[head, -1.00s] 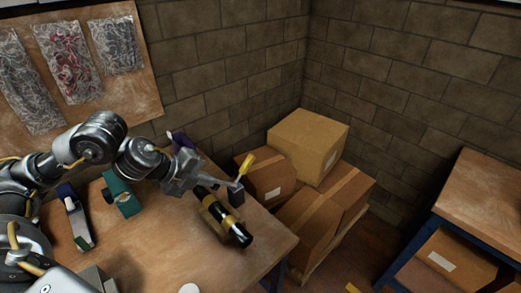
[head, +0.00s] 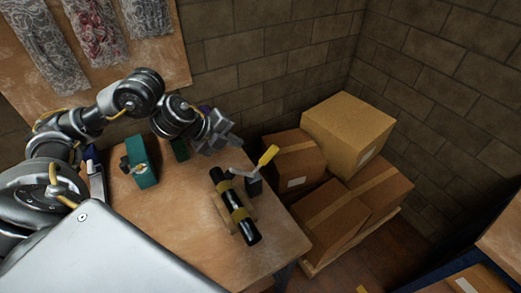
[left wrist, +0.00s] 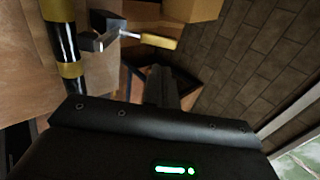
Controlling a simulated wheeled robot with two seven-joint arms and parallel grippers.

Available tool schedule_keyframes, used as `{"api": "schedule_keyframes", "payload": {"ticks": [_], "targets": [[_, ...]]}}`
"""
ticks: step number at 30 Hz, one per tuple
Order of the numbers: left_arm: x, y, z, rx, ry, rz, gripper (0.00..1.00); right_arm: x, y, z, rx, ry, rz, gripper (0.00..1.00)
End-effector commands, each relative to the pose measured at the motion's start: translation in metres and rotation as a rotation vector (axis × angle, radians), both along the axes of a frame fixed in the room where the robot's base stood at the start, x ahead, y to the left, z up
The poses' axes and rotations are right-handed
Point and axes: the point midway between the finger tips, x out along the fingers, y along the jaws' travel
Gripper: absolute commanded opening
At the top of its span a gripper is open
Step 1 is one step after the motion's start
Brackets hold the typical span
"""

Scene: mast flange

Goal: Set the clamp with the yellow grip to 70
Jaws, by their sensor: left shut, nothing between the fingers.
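The clamp has a yellow grip (head: 268,155) on a thin metal lever, with a dark block (head: 254,186) below it. It sits at the right side of a black cylinder with yellow bands (head: 247,226), near the bench's right edge. The yellow grip (left wrist: 159,41) also shows at the top of the left wrist view, beside the black cylinder (left wrist: 63,42). No scale or number is legible. My left gripper (head: 232,143) is shut and empty, behind and above the clamp, apart from the grip in the picture. My right gripper is not in view.
Cardboard boxes (head: 347,130) are stacked beyond the bench's right edge. Bagged items hang on the wall board. The bench's front is clear.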

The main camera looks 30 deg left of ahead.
Motion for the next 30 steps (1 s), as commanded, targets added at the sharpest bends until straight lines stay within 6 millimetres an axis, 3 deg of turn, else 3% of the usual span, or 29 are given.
{"api": "schedule_keyframes", "payload": {"ticks": [4,10,15,22,30], "targets": [[0.017,-0.012,-0.022,-0.006,0.006,0.002,0.0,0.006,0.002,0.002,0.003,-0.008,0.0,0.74],[0.042,-0.026,-0.052,-0.006,0.004,0.003,0.0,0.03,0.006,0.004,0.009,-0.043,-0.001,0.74],[0.058,-0.035,-0.072,-0.003,0.004,0.004,0.0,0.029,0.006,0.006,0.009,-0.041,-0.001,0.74],[0.07,-0.041,-0.085,-0.001,0.002,0.001,0.0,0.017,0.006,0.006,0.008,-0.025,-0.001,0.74],[0.071,-0.042,-0.087,0.0,0.0,0.001,0.0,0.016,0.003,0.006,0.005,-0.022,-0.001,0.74]]}}
